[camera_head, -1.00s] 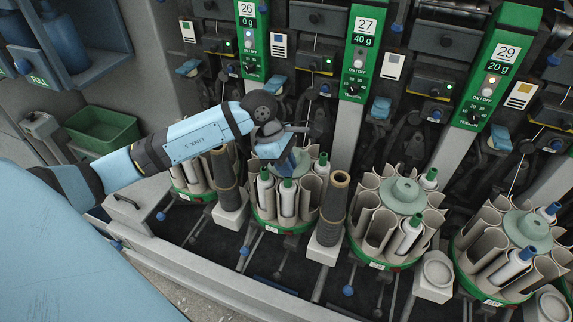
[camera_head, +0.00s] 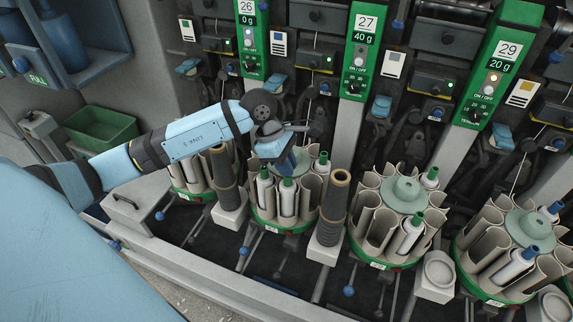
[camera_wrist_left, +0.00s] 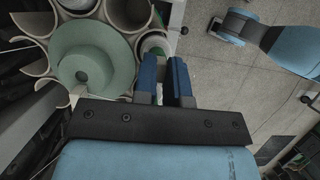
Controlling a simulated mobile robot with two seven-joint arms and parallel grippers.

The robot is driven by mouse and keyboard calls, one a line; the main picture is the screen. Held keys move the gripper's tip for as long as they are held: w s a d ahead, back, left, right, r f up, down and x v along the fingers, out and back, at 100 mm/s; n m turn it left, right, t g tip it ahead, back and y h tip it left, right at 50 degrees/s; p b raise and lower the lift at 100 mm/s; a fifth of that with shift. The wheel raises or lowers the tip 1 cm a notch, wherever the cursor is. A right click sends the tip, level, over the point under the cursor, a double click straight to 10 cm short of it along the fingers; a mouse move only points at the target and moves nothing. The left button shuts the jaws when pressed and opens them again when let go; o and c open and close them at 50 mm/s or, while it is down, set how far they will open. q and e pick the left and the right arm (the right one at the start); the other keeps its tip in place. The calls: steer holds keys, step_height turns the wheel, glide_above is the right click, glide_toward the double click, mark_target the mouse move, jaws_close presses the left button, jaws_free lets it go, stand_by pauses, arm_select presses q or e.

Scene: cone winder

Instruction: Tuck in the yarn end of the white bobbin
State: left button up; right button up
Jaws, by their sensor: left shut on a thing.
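My left gripper (camera_head: 290,168) points down over the round green-rimmed magazine (camera_head: 285,226) under unit 26. White bobbins with green tips stand in its pockets, one (camera_head: 288,198) just below the fingers. In the left wrist view, the two blue fingers (camera_wrist_left: 165,65) are close together, beside the pale green centre disc. A white and green bobbin top (camera_wrist_left: 154,44) shows just beyond the fingertips. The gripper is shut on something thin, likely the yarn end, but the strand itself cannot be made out.
Dark brown cones (camera_head: 334,208) stand on white blocks on either side of the magazine. More magazines (camera_head: 383,262) stand to the right. Winding units with green panels (camera_head: 360,50) rise behind. A green bin (camera_head: 100,130) is at the left.

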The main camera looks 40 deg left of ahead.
stand_by(0.3)
arm_select(q)
steer(key=o, duration=1.2)
steer(key=shift+r+p, duration=1.5)
steer(key=shift+r, duration=2)
